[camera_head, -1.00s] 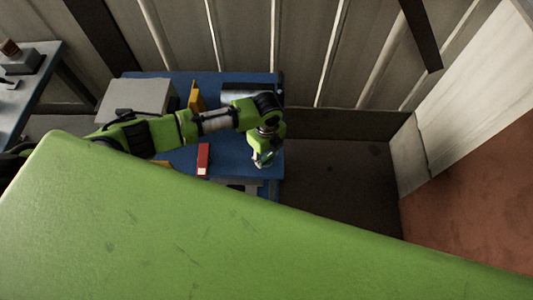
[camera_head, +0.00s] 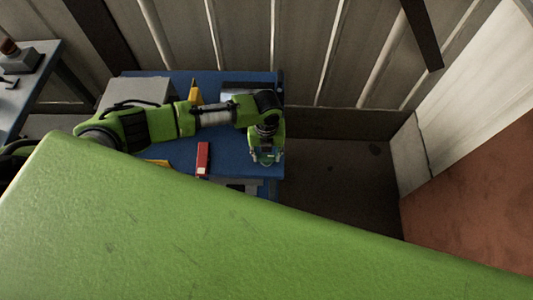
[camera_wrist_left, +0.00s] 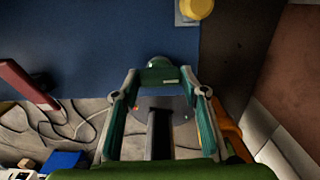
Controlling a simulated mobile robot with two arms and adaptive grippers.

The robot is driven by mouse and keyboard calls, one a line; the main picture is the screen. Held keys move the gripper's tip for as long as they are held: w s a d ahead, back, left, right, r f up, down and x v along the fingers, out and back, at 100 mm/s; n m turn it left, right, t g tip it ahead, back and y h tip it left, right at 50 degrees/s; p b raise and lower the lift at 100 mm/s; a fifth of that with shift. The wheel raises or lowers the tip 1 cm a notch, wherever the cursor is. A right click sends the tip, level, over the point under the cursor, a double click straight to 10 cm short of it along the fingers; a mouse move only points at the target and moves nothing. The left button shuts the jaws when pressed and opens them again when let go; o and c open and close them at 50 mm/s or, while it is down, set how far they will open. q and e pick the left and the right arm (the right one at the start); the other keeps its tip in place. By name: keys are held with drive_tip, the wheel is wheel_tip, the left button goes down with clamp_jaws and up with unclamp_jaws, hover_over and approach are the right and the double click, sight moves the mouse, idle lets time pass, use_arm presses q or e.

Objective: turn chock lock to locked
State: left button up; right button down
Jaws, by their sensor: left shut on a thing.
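My left gripper (camera_head: 266,156) is over the right front edge of the blue table, and the left wrist view shows its two teal fingers (camera_wrist_left: 160,98) from close up. Between the fingers are a grey plate (camera_wrist_left: 181,108) and a dark upright bar (camera_wrist_left: 160,135). The bar may be the chock lock's handle, but I cannot tell for sure. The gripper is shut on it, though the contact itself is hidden. The lock's position cannot be read in either view. My right gripper is not in view.
The blue table (camera_head: 232,155) bears a red block (camera_head: 203,158), a yellow piece (camera_head: 195,92) and a grey box (camera_head: 150,90). A yellow knob (camera_wrist_left: 199,9) sits near its edge in the left wrist view. Bare floor (camera_head: 335,185) lies to the right.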

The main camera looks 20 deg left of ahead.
sight(267, 156)
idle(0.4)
use_arm(q)
drive_tip(key=o, duration=1.1)
wheel_tip(267, 156, up, 12)
idle(0.4)
